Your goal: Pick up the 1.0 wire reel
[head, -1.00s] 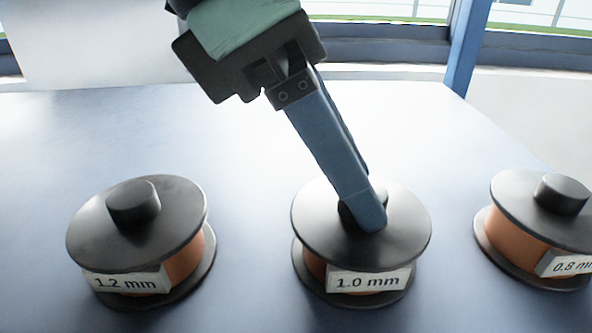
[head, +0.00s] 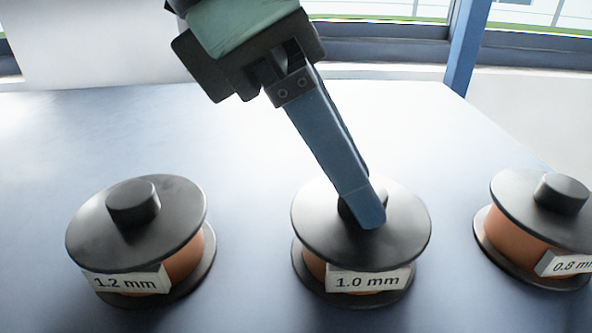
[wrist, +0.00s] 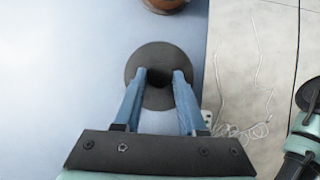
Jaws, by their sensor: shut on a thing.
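The 1.0 wire reel (head: 409,225) stands upright on the table in the middle of the head view, with a black top flange, copper-coloured wire and a "1.0 mm" label. My gripper (head: 368,213) reaches down onto it at a slant, shut on its black centre knob. The near finger hides most of the knob. In the wrist view the two blue fingers of my gripper (wrist: 159,76) stand on either side of the knob, over the round black flange of the 1.0 wire reel (wrist: 158,53). The reel appears to rest on the table.
The 1.2 mm reel (head: 170,215) stands to the left and the 0.8 mm reel (head: 516,205) to the right, each apart from the 1.0 reel. The blue-grey table (head: 250,140) is clear behind them. Loose white cord (wrist: 240,130) lies beyond the table edge.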

